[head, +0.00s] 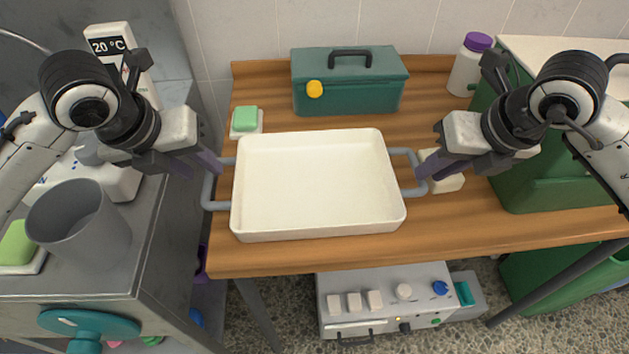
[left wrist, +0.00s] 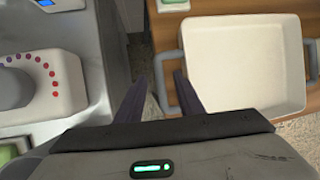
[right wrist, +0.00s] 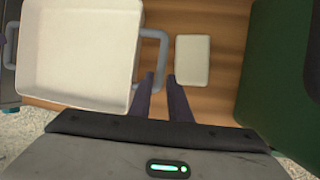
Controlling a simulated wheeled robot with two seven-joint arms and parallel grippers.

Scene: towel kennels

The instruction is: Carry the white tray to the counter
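The white tray (head: 318,232) rests on a wooden table (head: 480,235). It looks empty and has a grey handle at each short side. My left gripper (head: 197,166) is open and empty above the tray's left handle (head: 207,190). In the left wrist view its fingers (left wrist: 160,88) are apart beside the tray. My right gripper (head: 440,168) is open and empty near the right handle (head: 418,186). In the right wrist view its fingers (right wrist: 161,95) are apart with the handle between them in the picture. I cannot tell how high either gripper is above its handle.
A grey metal counter (head: 165,260) at left carries a grey cup (head: 80,225). A teal toolbox (head: 350,85) stands behind the tray. A green soap (head: 245,117) is at back left. A pale block (head: 447,181) lies right of the tray. A purple-capped bottle (head: 467,70) stands at back right.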

